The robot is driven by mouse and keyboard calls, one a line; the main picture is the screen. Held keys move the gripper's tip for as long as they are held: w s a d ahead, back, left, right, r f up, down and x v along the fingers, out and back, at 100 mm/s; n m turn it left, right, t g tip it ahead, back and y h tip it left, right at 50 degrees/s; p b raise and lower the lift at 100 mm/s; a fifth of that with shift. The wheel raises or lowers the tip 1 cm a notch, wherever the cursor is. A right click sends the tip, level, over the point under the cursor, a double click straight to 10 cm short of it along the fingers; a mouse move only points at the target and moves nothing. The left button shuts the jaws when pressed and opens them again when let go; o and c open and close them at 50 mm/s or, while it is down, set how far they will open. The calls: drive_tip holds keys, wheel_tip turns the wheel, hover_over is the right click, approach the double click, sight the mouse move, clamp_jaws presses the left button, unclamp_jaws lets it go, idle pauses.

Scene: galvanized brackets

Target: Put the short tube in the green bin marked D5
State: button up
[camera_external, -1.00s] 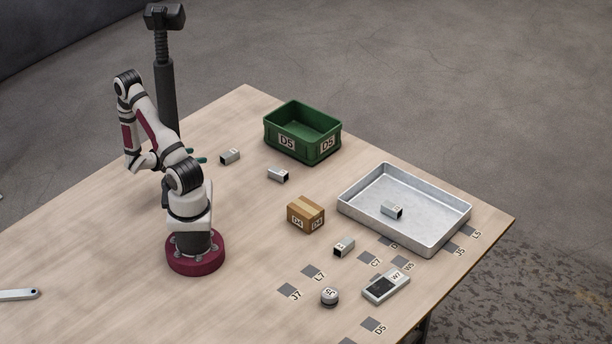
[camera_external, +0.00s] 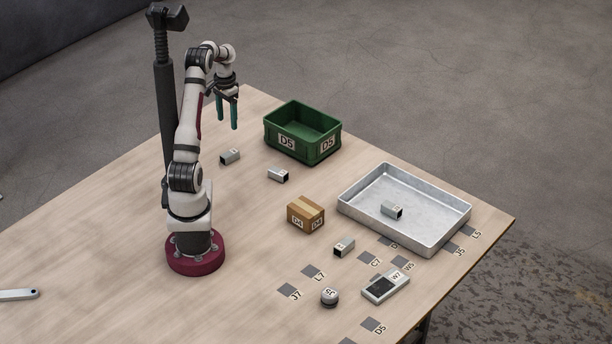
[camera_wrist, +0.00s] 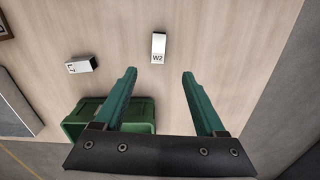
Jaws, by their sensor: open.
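Several grey square metal tubes are in view, and I cannot tell by label which is the short one. One tube (camera_external: 230,157) lies on the table below my gripper, another (camera_external: 278,175) lies nearer the carton, a third (camera_external: 344,247) lies in front, and one (camera_external: 391,209) is in the tray. The wrist view shows a tube marked W2 (camera_wrist: 159,47) beyond the fingertips and another tube (camera_wrist: 80,66) to the left. The green bin marked D5 (camera_external: 286,143) looks empty; my gripper hides part of it in the wrist view (camera_wrist: 75,126). My gripper (camera_external: 228,113) is open, empty and raised.
A metal tray (camera_external: 440,243) stands at the right. A carton (camera_external: 306,214), a round part (camera_external: 329,297) and a device marked W7 (camera_external: 386,286) are on the table. A dark post (camera_external: 165,105) stands behind my arm. The left of the table is mostly clear.

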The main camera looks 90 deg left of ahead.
sight(229, 153)
wheel_tip(229, 153, down, 14)
drive_tip(key=shift+d+r, duration=0.15)
drive_tip(key=shift+r, duration=0.1)
clamp_jaws()
